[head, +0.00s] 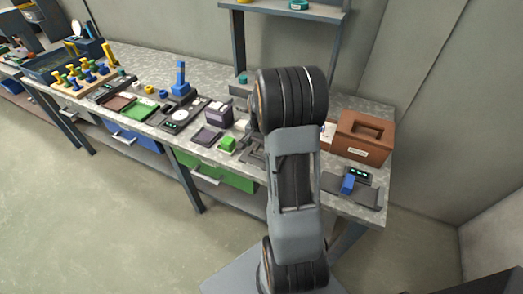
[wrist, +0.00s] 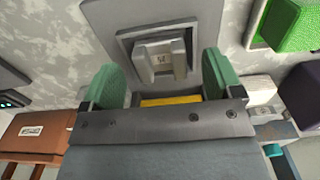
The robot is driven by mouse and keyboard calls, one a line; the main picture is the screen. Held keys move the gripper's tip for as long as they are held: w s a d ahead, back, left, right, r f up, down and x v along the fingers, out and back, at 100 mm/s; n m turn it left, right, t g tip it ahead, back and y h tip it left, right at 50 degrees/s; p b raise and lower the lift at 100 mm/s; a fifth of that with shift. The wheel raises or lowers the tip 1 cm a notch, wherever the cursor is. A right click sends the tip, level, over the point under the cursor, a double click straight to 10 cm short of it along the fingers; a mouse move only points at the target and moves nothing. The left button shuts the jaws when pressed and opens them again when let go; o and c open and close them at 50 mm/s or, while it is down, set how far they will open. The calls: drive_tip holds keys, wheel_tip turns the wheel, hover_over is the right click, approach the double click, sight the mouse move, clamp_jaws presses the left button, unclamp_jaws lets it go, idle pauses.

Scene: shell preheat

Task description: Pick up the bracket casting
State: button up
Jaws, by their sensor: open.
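The bracket casting seems to be the light grey, blocky part (wrist: 160,58) with a small dark mark, in the upper middle of the wrist view. It sits on a grey square plate (wrist: 122,40) on the speckled bench top. My gripper (wrist: 160,78) is open, with one green finger pad on each side of the picture middle. The casting lies between and just beyond the fingertips, with a gap on both sides. I see no contact. A yellow strip (wrist: 170,101) shows between the fingers. In the head view my arm hides the gripper and most of this spot.
A bright green block (head: 227,145) and a dark purple bin (head: 218,114) stand left of my arm.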

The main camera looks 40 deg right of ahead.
drive_tip(key=shift+f, duration=0.75)
drive_tip(key=c, duration=1.1)
drive_tip(key=shift+r, duration=0.1)
